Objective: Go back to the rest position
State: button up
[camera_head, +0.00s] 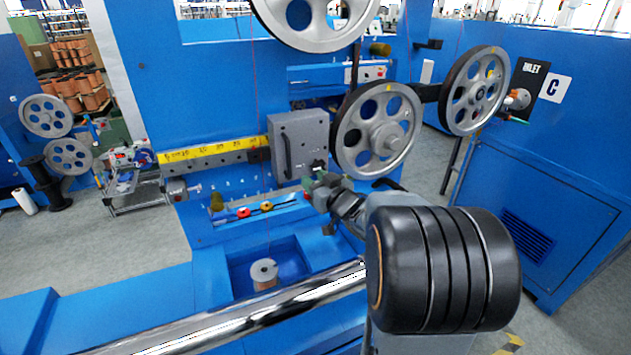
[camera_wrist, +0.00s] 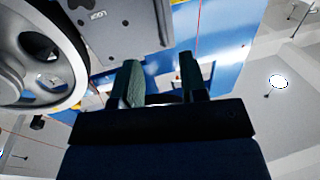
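My gripper (camera_head: 313,183) is in front of the blue machine, just below the grey box (camera_head: 300,143) and left of the lower grey pulley wheel (camera_head: 388,136). In the wrist view its two dark green fingers (camera_wrist: 159,75) stand apart with nothing between them, so it is open and empty. The grey box (camera_wrist: 118,28) and the rim of a pulley wheel (camera_wrist: 72,62) lie close to the fingers at the upper left. I cannot tell from these frames whether the fingers touch the box. My arm reaches in from the lower right of the head view.
A large pulley wheel (camera_head: 318,40) hangs at the top, and another (camera_head: 478,90) is on the right. A shiny roller (camera_head: 230,322) crosses the front. A spool (camera_head: 264,274) sits in a blue recess. A thin red wire runs down the machine. Grey floor (camera_head: 80,250) is open at left.

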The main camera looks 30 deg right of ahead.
jog(key=s+d+f+m+g+h, duration=0.45)
jog(key=s+f+g+h, duration=0.25)
jog(key=f+g, duration=0.25)
jog(key=s+a+n+g+y, duration=0.1)
jog(key=s+a+g+y, duration=0.1)
jog(key=s+a, duration=0.4)
jog(key=s+a+r+n+g+y, duration=0.1)
jog(key=s+a+n+g+y, duration=0.1)
jog(key=s+a, duration=0.5)
jog(key=a+y, duration=0.1)
jog(key=a, duration=0.4)
jog(key=shift+a+r+g, duration=0.2)
jog(key=shift+r+g, duration=0.1)
jog(key=shift+g, duration=0.05)
